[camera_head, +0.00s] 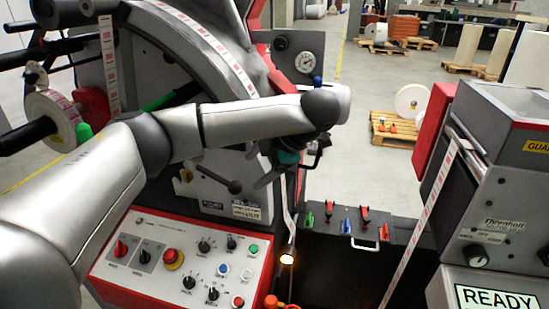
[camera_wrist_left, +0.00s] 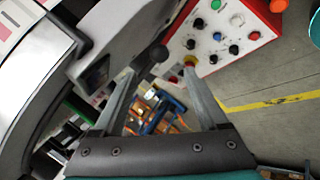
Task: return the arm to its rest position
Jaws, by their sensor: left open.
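My left arm (camera_head: 250,122) comes in from the left and reaches across the front of the label rewinder (camera_head: 130,225). Its left gripper (camera_head: 262,172) hangs below the wrist, in front of the machine's grey housing, and is partly hidden by the wrist. In the left wrist view the two fingers of the left gripper (camera_wrist_left: 160,78) stand apart, with nothing held between them. My right gripper is not in view.
A control panel (camera_head: 160,262) with knobs and buttons lies below the arm. A grey unit (camera_head: 500,190) with a READY screen stands at right. Pallets (camera_head: 395,130) sit on open floor behind.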

